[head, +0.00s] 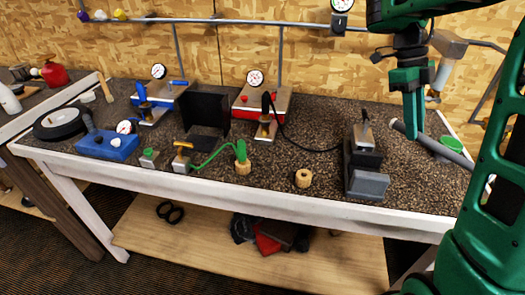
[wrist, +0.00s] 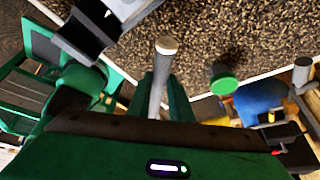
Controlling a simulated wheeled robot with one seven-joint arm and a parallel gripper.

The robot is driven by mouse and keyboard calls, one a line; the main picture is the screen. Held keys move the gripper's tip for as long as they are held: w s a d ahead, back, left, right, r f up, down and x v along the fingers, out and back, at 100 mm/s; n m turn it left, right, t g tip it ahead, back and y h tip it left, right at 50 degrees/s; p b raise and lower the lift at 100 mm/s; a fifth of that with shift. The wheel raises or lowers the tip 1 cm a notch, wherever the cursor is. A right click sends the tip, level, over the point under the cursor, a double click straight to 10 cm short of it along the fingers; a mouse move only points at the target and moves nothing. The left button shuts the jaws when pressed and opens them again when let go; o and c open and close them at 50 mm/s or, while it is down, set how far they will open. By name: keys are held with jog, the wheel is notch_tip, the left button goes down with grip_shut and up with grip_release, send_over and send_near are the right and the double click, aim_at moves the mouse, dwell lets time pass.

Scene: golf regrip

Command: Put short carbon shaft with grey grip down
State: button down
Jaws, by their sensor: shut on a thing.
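My gripper (head: 412,128) hangs over the right end of the bench, its green fingers shut on the short shaft with the grey grip (head: 450,156). In the head view the grey grip slants down to the right from the fingers; its lower end passes toward my arm, which hides part of it. In the wrist view the grey piece (wrist: 158,82) stands out between the fingers (wrist: 158,100), its pale end cap toward the bench. I cannot tell whether it touches the bench top (head: 330,120). The dark carbon part is not clearly visible.
A black and grey vise (head: 368,185) stands left of my gripper; it also shows in the wrist view (wrist: 88,35). A green-topped container (head: 452,145) sits close behind the shaft. A wooden ring (head: 303,178) lies left of the vise. Speckled bench between them is clear.

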aim_at(399, 121)
jog(key=shift+w+d+f, duration=0.1)
jog(key=shift+d+f, duration=0.05)
notch_tip(399, 121, down, 10)
jog(key=shift+r, duration=0.15)
dwell(0.5)
jog(key=c, duration=1.6)
grip_release()
jog(key=v, duration=1.2)
